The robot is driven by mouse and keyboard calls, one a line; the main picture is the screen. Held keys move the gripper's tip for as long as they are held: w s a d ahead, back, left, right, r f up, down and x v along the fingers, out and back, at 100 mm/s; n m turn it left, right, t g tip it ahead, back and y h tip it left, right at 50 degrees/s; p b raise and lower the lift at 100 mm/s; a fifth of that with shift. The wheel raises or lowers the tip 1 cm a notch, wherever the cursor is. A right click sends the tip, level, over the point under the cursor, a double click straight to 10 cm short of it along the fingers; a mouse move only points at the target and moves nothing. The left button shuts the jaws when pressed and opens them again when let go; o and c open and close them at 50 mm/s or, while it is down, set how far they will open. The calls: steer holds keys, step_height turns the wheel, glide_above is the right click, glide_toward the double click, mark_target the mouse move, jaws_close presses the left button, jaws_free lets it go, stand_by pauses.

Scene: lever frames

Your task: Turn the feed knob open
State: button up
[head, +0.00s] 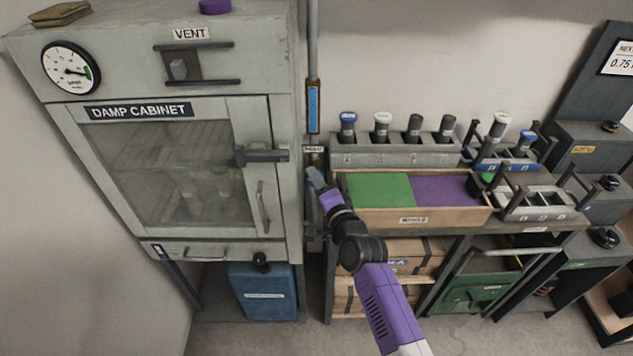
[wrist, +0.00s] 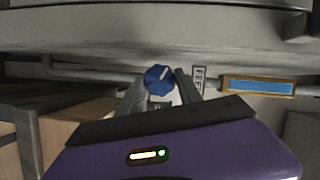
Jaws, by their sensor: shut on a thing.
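The feed knob (wrist: 159,79) is a small blue faceted knob with a pale pointer line, seen in the wrist view between my fingers. My gripper (wrist: 160,92) is shut on it, one finger on each side. The pointer line runs at a slant, up to the right. A small label (wrist: 199,80) stands just right of the knob. In the head view my gripper (head: 316,179) is at the pipe between the cabinet and the shelf, and it hides the knob there.
The damp cabinet (head: 270,110) stands close on the left, its door handle (head: 262,155) jutting toward my gripper. A blue sight gauge (head: 313,107) sits on the pipe above; it also shows in the wrist view (wrist: 258,87). A wooden tray (head: 445,215) is close on the right.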

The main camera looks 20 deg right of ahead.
steer(key=o, duration=1.1)
steer(key=shift+s, duration=0.1)
steer(key=s, duration=0.7)
steer(key=shift+s+d+r, duration=0.25)
steer(key=shift+s+r, duration=0.05)
steer(key=shift+r, duration=0.05)
